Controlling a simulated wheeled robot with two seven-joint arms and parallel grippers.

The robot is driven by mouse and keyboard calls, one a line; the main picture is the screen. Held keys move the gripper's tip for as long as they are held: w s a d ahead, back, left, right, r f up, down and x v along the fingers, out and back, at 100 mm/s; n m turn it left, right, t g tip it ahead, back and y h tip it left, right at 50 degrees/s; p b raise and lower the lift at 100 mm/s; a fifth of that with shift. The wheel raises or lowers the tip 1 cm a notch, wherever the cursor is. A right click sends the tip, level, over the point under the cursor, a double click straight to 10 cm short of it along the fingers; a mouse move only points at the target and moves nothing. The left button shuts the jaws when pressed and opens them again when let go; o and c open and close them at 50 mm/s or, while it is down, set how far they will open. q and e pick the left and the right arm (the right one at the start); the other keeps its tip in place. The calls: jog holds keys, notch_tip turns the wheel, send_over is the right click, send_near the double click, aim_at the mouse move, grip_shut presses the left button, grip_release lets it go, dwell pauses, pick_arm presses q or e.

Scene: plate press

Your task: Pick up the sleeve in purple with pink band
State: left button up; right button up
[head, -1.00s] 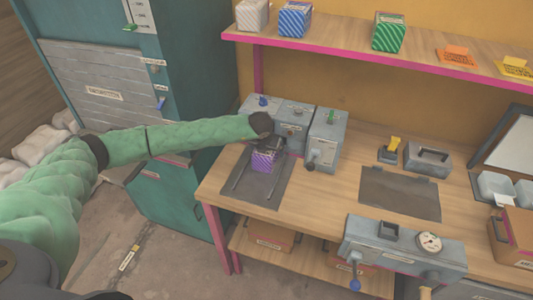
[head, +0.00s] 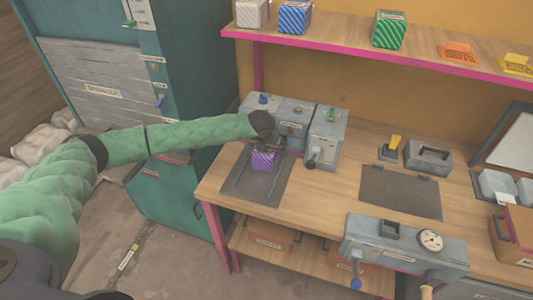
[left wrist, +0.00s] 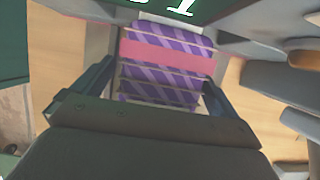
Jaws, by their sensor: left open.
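The purple sleeve (head: 264,160) with pale diagonal stripes sits on the dark mat (head: 240,186) at the left end of the bench. In the left wrist view the sleeve (left wrist: 165,82) fills the middle, and its pink band (left wrist: 168,55) runs across it. My left gripper (head: 269,146) is just above and behind the sleeve. In the left wrist view its open fingers (left wrist: 158,82) stand on either side of the sleeve. I cannot tell whether they touch it. My right gripper is not in view.
Grey machine boxes (head: 326,138) stand close behind and right of the sleeve. A shelf (head: 340,38) above holds a blue sleeve (head: 295,19) and a green sleeve (head: 389,29). A gauge press (head: 404,245) stands at the bench's front. A second dark mat (head: 400,192) is bare.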

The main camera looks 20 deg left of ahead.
pick_arm(q)
jog(key=shift+f, duration=0.1)
jog(key=shift+c, duration=0.5)
jog(key=c, duration=1.1)
jog(key=shift+c, duration=0.2)
